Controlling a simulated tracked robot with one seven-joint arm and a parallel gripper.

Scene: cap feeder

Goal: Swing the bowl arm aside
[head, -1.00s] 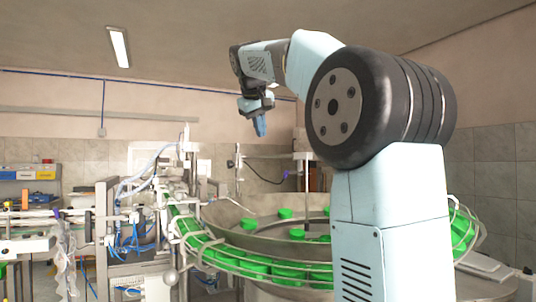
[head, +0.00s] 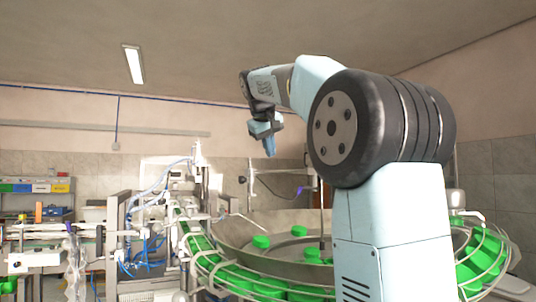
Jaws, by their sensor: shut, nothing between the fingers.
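The round metal feeder bowl (head: 225,232) stands at centre right in the head view, partly hidden by my arm. A thin pale rod (head: 247,220) reaches over its left rim. A grey bar (head: 280,172) on a post stands behind the bowl, with a purple-ended piece (head: 303,190) hanging at its right. I cannot tell for sure which of these is the bowl arm. My gripper (head: 270,147) is shut and empty, pointing down. In the picture it is above the bowl and just over the bar; its depth is unclear.
Green caps (head: 261,241) lie in the bowl, and more fill the railed chute (head: 215,265) curving around it. A machine frame with blue hoses (head: 145,250) stands at left. Coloured bins (head: 35,187) sit on a far-left shelf.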

